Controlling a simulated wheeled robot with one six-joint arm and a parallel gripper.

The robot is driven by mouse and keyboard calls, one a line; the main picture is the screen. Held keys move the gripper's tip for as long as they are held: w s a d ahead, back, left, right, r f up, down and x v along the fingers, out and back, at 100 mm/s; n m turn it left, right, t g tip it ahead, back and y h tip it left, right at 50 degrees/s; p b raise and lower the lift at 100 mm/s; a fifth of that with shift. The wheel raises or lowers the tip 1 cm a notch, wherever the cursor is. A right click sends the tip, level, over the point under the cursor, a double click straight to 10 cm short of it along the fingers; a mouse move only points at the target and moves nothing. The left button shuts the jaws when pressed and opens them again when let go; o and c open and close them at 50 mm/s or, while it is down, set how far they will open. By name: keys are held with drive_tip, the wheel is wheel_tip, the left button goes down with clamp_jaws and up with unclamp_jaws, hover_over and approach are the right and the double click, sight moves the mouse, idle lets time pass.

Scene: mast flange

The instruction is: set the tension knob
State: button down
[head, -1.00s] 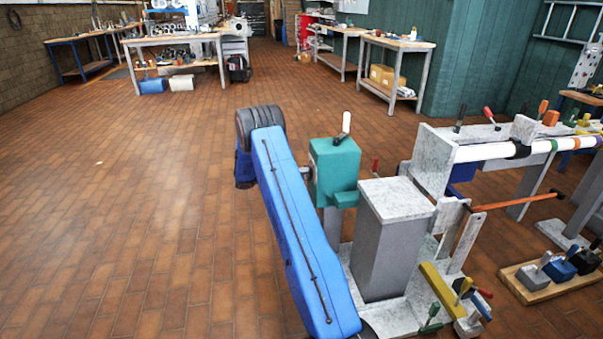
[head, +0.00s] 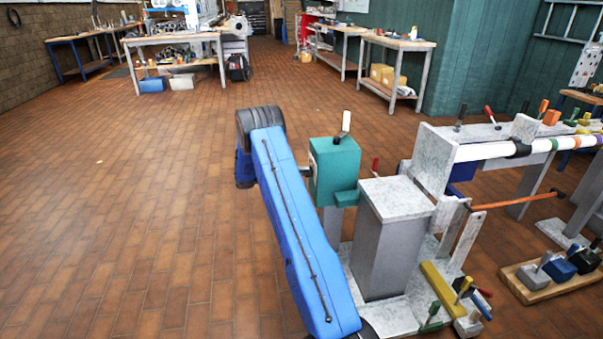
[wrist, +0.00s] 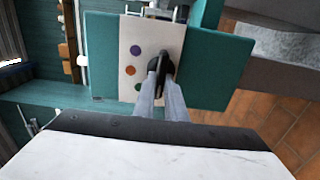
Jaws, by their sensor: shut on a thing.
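The teal tension unit (head: 335,168) stands upright on a post, right of my blue arm in the head view. In the wrist view, its teal body (wrist: 215,62) carries a white plate (wrist: 133,32) with a purple, an orange and a green dot in a column. A black knob (wrist: 152,84) sits on the plate, just right of the dots. My gripper (wrist: 163,66) is shut on the knob, with its two grey fingers at the knob's sides. The fingers cover part of the knob, so its exact pointing is hard to read. My arm hides the knob and gripper in the head view.
A grey block column (head: 393,240) stands close right of the teal unit. A white-handled lever (head: 344,124) rises from the unit's top. A frame with a white pipe (head: 490,151) and a wooden tool board (head: 530,282) are at the right. The floor at left is clear.

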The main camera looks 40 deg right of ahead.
idle(0.4)
drive_tip(key=c, duration=1.8)
unclamp_jaws()
drive_tip(key=shift+w+a, duration=0.1)
drive_tip(key=shift+a, duration=0.05)
drive_tip(key=v, duration=1.7)
drive_tip(key=shift+a, duration=0.15)
